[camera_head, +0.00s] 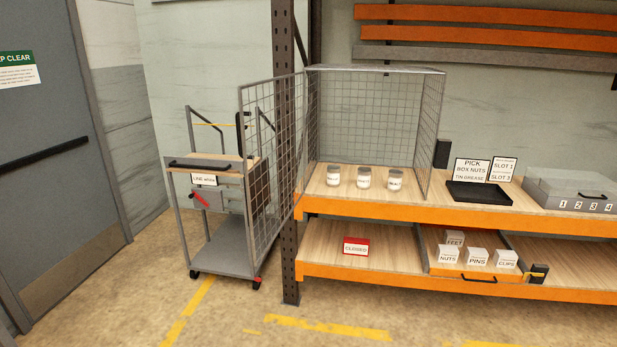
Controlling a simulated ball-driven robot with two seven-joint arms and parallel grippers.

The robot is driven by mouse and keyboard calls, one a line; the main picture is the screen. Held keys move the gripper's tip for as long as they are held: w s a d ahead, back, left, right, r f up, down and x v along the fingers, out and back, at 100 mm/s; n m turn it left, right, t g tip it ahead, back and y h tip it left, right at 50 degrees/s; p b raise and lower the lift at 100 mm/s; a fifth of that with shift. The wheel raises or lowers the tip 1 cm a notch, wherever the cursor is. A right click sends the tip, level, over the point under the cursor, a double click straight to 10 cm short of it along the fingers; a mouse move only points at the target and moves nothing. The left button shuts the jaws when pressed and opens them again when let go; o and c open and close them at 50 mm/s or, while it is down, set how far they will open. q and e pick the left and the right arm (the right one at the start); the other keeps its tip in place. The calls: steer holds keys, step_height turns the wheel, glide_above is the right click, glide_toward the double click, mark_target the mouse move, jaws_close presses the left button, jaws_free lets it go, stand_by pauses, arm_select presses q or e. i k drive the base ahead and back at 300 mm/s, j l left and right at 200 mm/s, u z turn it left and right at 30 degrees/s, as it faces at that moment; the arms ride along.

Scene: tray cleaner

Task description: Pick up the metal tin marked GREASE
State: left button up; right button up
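Three small metal tins with white labels stand upright in a row on the upper shelf, inside a wire mesh cage (362,112): a left tin (333,176), a middle tin (364,178) and a right tin (395,179). Their label print is too small to read, so I cannot tell which is marked GREASE. The mesh cage door (272,165) hangs open to the left, and the cage front is clear. Neither of my grippers is in view.
A trolley (215,205) stands behind the open door.

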mark_target(333, 171)
steer(key=i+l+u, duration=0.45)
steer(key=i+l, duration=0.15)
steer(key=i+l+u, duration=0.1)
steer(key=i+l, duration=0.6)
steer(key=l, duration=0.15)
steer(key=i+l+u, duration=0.15)
steer(key=i+l, duration=0.5)
steer(key=l, duration=0.25)
steer(key=j+u, duration=0.05)
